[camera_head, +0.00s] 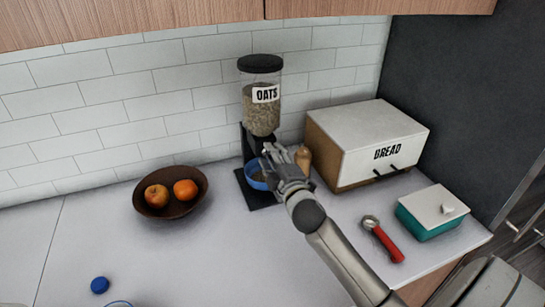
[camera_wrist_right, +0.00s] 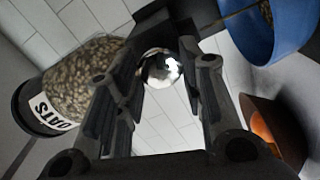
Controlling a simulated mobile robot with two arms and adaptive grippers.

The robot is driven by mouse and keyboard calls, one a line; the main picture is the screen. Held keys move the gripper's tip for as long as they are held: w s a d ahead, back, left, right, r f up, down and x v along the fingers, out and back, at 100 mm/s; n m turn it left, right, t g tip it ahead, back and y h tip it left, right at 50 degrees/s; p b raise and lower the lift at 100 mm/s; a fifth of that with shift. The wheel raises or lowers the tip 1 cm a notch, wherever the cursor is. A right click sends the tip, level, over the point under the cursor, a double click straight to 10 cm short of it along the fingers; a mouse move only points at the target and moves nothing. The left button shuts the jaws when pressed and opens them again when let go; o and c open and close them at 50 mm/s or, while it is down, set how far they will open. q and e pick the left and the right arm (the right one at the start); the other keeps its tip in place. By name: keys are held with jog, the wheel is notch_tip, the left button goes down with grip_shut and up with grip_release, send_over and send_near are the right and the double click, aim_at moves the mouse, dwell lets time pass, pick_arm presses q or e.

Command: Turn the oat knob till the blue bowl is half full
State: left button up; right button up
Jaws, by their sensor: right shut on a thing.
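The oat dispenser (camera_head: 261,110) stands against the tiled wall, its clear hopper holding oats under a black lid. It also shows tilted at the left of the right wrist view (camera_wrist_right: 85,75). The shiny round knob (camera_wrist_right: 162,68) sits between the fingers of my right gripper (camera_wrist_right: 160,82), which is shut on it. In the head view my right gripper (camera_head: 277,158) is in front of the dispenser and hides the knob. The blue bowl (camera_head: 257,183) stands on the dispenser's dark base, partly behind the gripper; it also shows in the wrist view (camera_wrist_right: 268,42). Its fill level is unclear.
A brown bowl (camera_head: 144,203) with orange fruit stands left of the dispenser. A wooden bottle-like item (camera_head: 303,157) and a bread box (camera_head: 340,150) stand close right of my gripper. A red-handled tool (camera_head: 383,240), teal box (camera_head: 428,220) and blue cap (camera_head: 99,285) lie on the counter.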

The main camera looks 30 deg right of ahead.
dwell(0.4)
jog(key=o, duration=1)
jog(key=shift+o, duration=0.2)
jog(key=shift+s, duration=0.1)
jog(key=v, duration=1.2)
